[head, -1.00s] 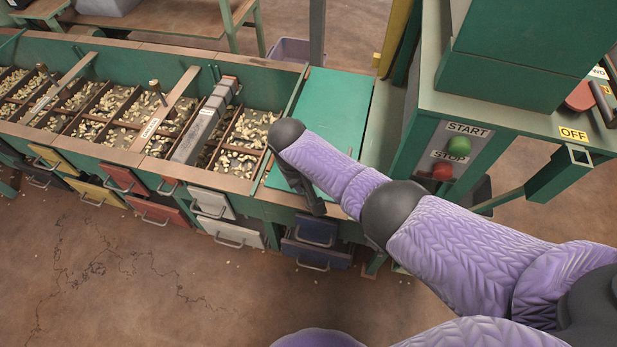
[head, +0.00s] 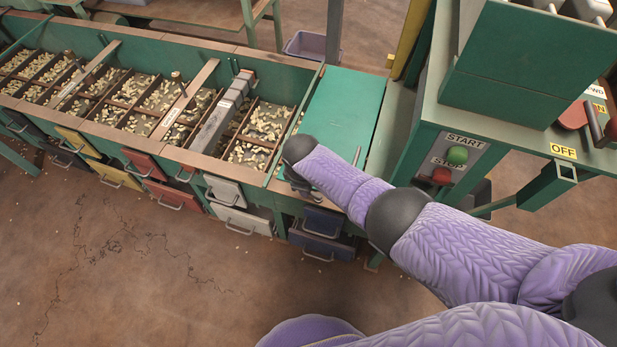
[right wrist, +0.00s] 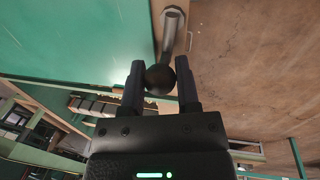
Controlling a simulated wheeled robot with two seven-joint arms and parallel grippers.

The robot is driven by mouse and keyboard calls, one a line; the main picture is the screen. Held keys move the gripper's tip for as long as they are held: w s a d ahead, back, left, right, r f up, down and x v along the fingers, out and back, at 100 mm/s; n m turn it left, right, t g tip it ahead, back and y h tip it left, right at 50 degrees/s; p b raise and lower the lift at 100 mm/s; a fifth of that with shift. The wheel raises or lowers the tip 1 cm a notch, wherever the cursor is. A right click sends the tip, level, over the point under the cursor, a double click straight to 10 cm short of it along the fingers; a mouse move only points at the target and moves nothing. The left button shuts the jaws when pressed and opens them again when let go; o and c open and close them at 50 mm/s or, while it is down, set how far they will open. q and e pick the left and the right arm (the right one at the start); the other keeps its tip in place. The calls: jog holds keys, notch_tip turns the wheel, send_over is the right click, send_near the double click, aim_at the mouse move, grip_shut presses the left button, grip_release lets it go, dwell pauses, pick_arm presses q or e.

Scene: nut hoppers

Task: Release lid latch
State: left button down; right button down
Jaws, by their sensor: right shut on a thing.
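The green lid (head: 345,105) lies flat and closed over the right end of the hopper bench. In the right wrist view the lid (right wrist: 70,45) fills the upper left. A metal latch lever (right wrist: 172,35) with a black ball knob (right wrist: 160,79) sits beside the lid's edge, by the wooden rim. My right gripper (right wrist: 161,85) is shut on the knob, with one finger on each side. In the head view my right wrist hides most of the gripper and the latch at the lid's front edge. My left gripper is out of view.
Open compartments of nuts (head: 265,122) lie left of the lid, crossed by a grey bar (head: 215,125). Coloured drawers, including a blue drawer (head: 322,222), are below. The control stand with a green START button (head: 457,155) and red STOP button (head: 441,175) is at right.

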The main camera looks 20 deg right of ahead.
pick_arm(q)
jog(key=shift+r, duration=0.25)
pick_arm(e)
jog(key=shift+s+a+n, duration=0.1)
jog(key=shift+s+n, duration=0.05)
jog(key=shift+n, duration=0.45)
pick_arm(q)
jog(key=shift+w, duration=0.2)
pick_arm(e)
jog(key=shift+c, duration=1.8)
grip_release()
